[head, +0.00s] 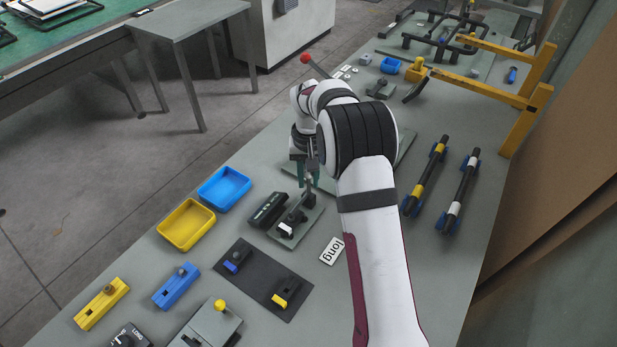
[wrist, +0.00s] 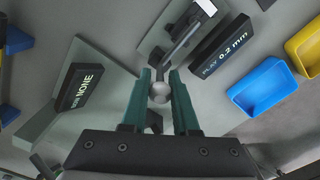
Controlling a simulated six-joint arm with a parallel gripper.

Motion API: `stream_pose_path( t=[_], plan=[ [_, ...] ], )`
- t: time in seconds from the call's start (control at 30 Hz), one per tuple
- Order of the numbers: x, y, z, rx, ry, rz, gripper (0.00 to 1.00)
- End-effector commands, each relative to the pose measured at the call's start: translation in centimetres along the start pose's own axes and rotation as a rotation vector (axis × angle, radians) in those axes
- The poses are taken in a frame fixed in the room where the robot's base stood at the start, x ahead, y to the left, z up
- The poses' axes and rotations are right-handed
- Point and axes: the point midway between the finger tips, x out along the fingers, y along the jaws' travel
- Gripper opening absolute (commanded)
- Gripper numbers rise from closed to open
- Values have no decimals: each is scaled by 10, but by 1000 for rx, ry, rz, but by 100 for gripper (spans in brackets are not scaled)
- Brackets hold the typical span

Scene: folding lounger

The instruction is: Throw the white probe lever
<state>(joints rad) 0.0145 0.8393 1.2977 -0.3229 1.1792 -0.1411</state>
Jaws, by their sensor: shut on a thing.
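The white probe lever (wrist: 181,44) is a dark arm on a grey base plate, with a white block at its far end and a round grey knob at its near end. In the wrist view my gripper (wrist: 160,85) has its two green fingers on either side of the knob and is shut on it. In the head view my gripper (head: 309,184) points down over the lever's plate (head: 285,235), where the white block (head: 292,221) shows. My arm hides part of the lever from the head camera.
A black readout (wrist: 220,47) reading "PLAY 0.2 mm" stands close beside the lever. Another readout (wrist: 82,86) reads "NONE". Blue (head: 224,188) and yellow (head: 186,224) trays lie left of the lever. A black plate (head: 262,278) with blue and yellow levers is nearer.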

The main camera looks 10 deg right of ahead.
Motion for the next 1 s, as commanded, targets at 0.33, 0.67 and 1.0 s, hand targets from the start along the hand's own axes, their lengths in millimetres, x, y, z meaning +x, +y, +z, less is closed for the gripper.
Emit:
stream_pose_path(
  t=[0.33, 0.67, 1.0],
  plan=[
    [-1, 0, 0, 1, 1, 0, 0],
    [2, 6, -7, 6, -96, -60, 0],
    [2, 9, -13, 0, -228, -153, 0]
  ],
)
